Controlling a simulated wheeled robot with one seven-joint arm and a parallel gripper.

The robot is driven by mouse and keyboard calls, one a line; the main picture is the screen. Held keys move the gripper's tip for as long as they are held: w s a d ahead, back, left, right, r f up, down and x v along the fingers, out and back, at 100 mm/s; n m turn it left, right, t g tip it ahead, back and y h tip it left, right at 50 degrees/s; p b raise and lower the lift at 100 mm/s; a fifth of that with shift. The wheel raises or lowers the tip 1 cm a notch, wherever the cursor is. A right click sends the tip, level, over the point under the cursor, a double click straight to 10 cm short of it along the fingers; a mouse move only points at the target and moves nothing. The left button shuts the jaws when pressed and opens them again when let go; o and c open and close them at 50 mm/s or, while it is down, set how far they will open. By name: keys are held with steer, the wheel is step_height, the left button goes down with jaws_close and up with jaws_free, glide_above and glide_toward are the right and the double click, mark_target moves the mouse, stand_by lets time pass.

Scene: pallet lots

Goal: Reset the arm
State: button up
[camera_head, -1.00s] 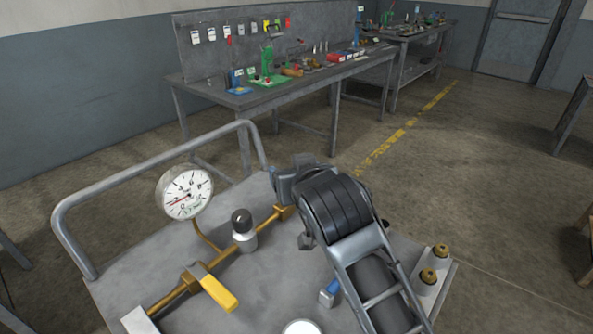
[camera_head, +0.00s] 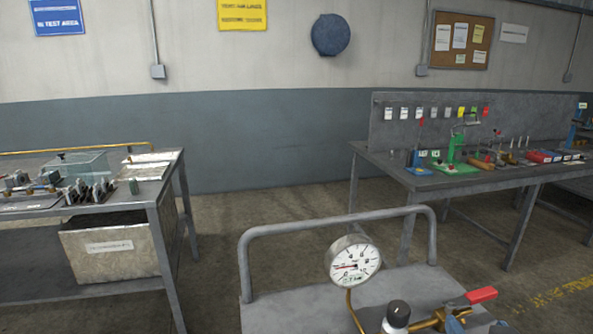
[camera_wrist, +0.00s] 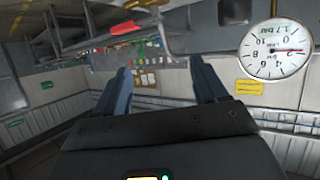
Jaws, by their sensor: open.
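My gripper (camera_wrist: 162,78) shows in the wrist view with its two fingers apart. Nothing is seen held between them. The wrist picture is upside down. The head view does not clearly show my gripper; small blue parts at its bottom right edge are too cut off to identify. A round white pressure gauge (camera_head: 354,261) stands on the cart in front of me. It also shows inverted at the upper right of the wrist view (camera_wrist: 275,48), clear of the fingers.
The grey cart (camera_head: 285,309) has a tube rail (camera_head: 330,221), a black-topped knob (camera_head: 397,316) and a red handle (camera_head: 481,295). A workbench with a tool panel (camera_head: 440,117) stands behind right. A left table (camera_head: 163,193) has a bin (camera_head: 110,254) beneath. Floor shows between them.

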steer(key=s+a+f+n+y, duration=0.1)
steer(key=s+a+f, duration=0.1)
steer(key=s, duration=0.4)
steer(key=s+a+f+n+y, duration=0.1)
steer(key=s+f, duration=0.1)
steer(key=s, duration=0.4)
steer(key=s+a+f+t+y, duration=0.1)
steer(key=s+a+f, duration=0.1)
steer(key=s, duration=0.4)
steer(key=shift+s+a+f+n, duration=0.3)
steer(key=shift+s+f+n, duration=0.05)
steer(key=shift+n, duration=0.05)
steer(key=shift+y, duration=0.5)
steer(key=s, duration=0.2)
steer(key=s+a+r, duration=0.1)
steer(key=s, duration=0.5)
steer(key=shift+a+r, duration=0.15)
steer(key=shift+a, duration=0.15)
steer(key=r+v, duration=0.1)
steer(key=v, duration=0.8)
steer(key=shift+w+a+t, duration=0.2)
steer(key=shift+a+t, duration=0.2)
steer(key=shift+w, duration=0.1)
